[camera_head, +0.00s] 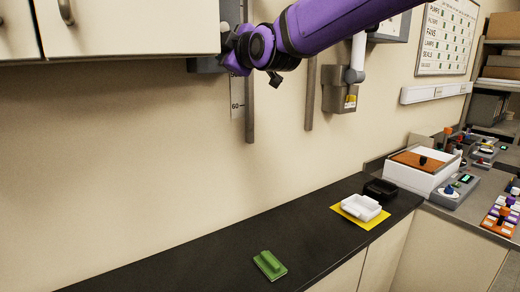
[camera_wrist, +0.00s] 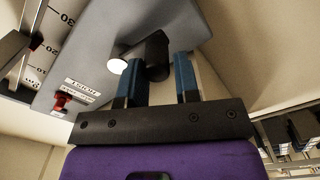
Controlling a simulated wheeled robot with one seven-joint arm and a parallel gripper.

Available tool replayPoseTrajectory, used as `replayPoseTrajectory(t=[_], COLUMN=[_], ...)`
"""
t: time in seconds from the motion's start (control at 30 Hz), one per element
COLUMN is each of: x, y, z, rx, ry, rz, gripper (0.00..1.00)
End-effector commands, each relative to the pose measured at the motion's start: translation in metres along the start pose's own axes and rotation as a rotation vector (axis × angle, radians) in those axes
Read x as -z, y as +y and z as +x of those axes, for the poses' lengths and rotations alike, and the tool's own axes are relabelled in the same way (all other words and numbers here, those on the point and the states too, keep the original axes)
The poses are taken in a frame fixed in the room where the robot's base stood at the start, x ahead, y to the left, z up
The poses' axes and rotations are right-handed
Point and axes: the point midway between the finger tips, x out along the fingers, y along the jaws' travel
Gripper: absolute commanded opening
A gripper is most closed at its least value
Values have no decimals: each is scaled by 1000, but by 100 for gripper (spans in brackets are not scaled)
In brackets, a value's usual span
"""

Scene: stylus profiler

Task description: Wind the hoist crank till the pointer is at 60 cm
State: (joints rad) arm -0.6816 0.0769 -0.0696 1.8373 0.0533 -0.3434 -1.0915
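My gripper (camera_wrist: 160,75) is up at a grey hoist panel (camera_wrist: 208,18). In the wrist view its two blue fingers stand apart, on either side of a dark cylindrical crank handle (camera_wrist: 157,47). Whether they press on it or leave a small gap, I cannot tell. A white scale (camera_wrist: 50,40) with 30 legible lies left of the panel.
A panel label (camera_wrist: 85,88) and a red part (camera_wrist: 61,103) sit beside the crank. A wall cabinet (camera_head: 130,25) is left of my arm. A grey wall box (camera_head: 340,95) hangs to the right.

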Motion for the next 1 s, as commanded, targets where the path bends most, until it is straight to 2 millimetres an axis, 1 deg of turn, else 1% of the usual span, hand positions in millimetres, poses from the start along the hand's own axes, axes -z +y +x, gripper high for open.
replayPoseTrajectory(t=[0.27,0.4,0.5,0.83,1.0], x=[2,15,20,22,36], y=[-1,-4,-5,-5,-4], z=[0,0,0,0,0], rx=[2,2,2,2,1], ry=[1,3,2,1,3], rz=[-1,0,0,-1,0], gripper=[28,28,28,28,28])
